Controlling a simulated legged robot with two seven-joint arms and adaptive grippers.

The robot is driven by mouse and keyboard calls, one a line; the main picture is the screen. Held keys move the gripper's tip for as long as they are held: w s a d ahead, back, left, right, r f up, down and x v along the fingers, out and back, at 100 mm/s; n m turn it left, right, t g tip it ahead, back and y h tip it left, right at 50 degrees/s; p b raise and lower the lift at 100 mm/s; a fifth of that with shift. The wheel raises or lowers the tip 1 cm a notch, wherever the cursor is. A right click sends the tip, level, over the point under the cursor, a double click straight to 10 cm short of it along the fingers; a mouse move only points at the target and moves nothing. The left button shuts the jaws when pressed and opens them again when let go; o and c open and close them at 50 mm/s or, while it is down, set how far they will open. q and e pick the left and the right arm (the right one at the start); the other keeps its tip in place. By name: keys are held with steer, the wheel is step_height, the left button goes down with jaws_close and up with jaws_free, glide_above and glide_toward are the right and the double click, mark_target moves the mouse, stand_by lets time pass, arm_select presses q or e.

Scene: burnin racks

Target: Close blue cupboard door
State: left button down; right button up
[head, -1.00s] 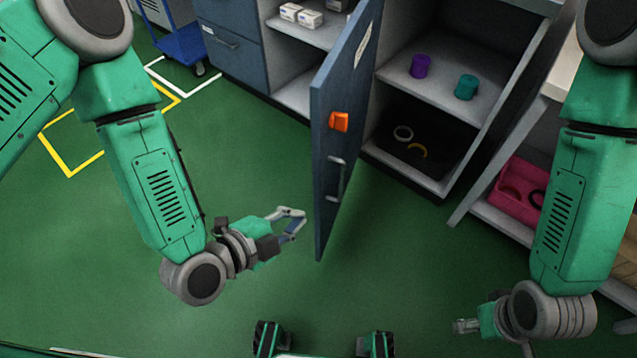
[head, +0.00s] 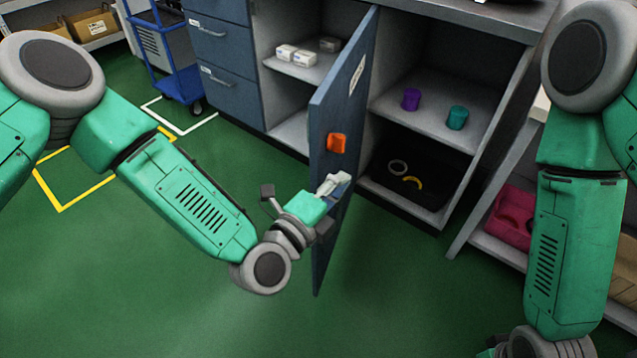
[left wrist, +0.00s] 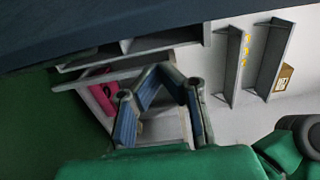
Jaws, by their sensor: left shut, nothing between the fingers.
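The blue cupboard door (head: 348,92) stands wide open in the head view, swung out towards me, with an orange piece (head: 337,143) on its face. My left gripper (head: 336,184) is shut and empty, at the door's face just below the orange piece. It covers the door handle; whether it touches the door I cannot tell. In the left wrist view the shut fingers (left wrist: 160,76) show under a dark blue surface (left wrist: 90,28), likely the door. My right gripper is almost wholly cut off at the bottom edge of the head view.
White boxes (head: 296,55) sit in the left bay. A pink bin (head: 512,215) stands at right. The green floor left of the door is clear.

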mark_target(320, 179)
arm_select(q)
steer(key=shift+w+a+b, duration=0.2)
steer(key=shift+a, duration=0.75)
steer(key=shift+w+a+b, duration=0.15)
steer(key=shift+w+a, duration=0.05)
steer(key=shift+a, duration=0.7)
